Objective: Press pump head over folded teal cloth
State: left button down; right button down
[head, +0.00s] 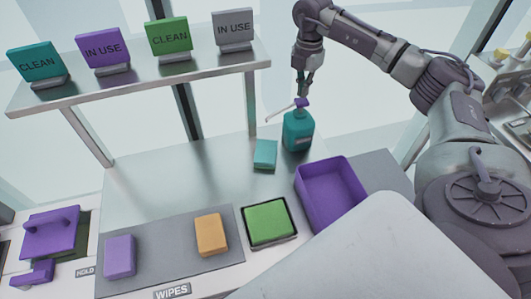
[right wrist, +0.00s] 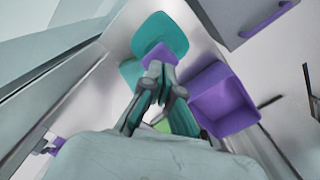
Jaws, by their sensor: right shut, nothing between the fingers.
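A teal pump bottle (head: 298,132) stands upright at the back right of the work surface. Its purple pump head (head: 302,103) has a pale spout (head: 279,112) pointing left, its tip above and behind the folded teal cloth (head: 265,154). The cloth lies flat, just left of and in front of the bottle. My right gripper (head: 302,90) points down, shut and empty, directly over the pump head; I cannot tell whether it touches. In the right wrist view, the closed fingertips (right wrist: 158,76) overlap the purple pump head (right wrist: 159,55). My left gripper is not in view.
A purple tray (head: 350,213) stands right of the cloth, near the bottle. A green block (head: 268,222) sits in a dark tray. Orange (head: 211,235) and purple (head: 120,257) blocks lie on a grey mat. A raised shelf (head: 150,80) with signs stands at the back left.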

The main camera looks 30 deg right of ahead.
dwell(0.4)
notch_tip(320, 180, up, 6)
jog(key=p, duration=0.5)
dwell(0.4)
jog(key=shift+f, duration=0.1)
